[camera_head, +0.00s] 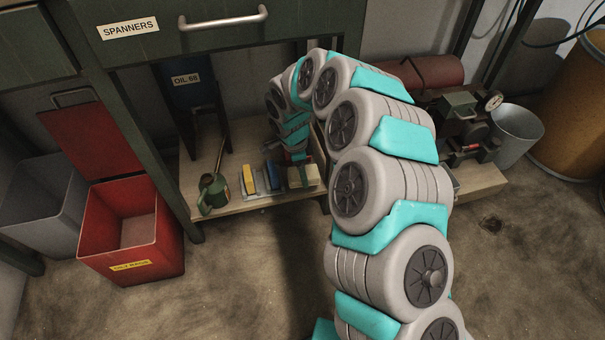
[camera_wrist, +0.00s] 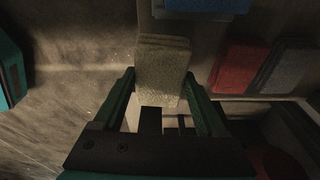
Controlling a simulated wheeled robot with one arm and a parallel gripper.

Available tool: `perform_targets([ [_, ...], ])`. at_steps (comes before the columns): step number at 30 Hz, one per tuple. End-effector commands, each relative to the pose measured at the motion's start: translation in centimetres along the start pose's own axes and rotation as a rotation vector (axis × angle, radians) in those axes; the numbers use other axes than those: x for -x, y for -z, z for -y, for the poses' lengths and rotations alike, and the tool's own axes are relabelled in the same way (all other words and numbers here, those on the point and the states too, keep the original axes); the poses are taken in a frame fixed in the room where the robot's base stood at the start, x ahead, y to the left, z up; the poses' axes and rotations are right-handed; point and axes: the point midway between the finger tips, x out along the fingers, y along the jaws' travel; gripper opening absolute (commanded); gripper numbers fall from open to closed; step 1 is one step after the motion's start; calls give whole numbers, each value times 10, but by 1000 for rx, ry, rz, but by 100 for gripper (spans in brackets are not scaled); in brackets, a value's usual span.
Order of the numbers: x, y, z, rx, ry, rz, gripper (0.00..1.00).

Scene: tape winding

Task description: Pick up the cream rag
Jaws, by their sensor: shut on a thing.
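The cream rag (camera_wrist: 163,68) is a folded, flat-sided block between the two fingers of my gripper (camera_wrist: 160,82) in the wrist view. My gripper is shut on it, and its lower end is between the fingers. In the head view the cream rag (camera_head: 303,177) is at the right end of a row of rags on the low shelf, just under my gripper (camera_head: 299,160). I cannot tell whether it still touches the shelf. My arm hides part of the shelf behind it.
A yellow rag (camera_head: 248,180) and a blue rag (camera_head: 273,176) stand to its left, with a green oil can (camera_head: 213,193) beyond. A red bin (camera_head: 130,240) stands left on the floor. Red (camera_wrist: 238,66) and grey (camera_wrist: 285,66) pieces show in the wrist view. The front floor is clear.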

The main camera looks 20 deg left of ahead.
Motion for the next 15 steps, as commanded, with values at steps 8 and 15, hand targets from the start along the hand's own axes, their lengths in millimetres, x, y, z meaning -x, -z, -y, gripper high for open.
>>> perform_targets([
  [8,3,0,-37,2,-3,-1,20],
  [15,7,1,-81,1,-5,-4,20],
])
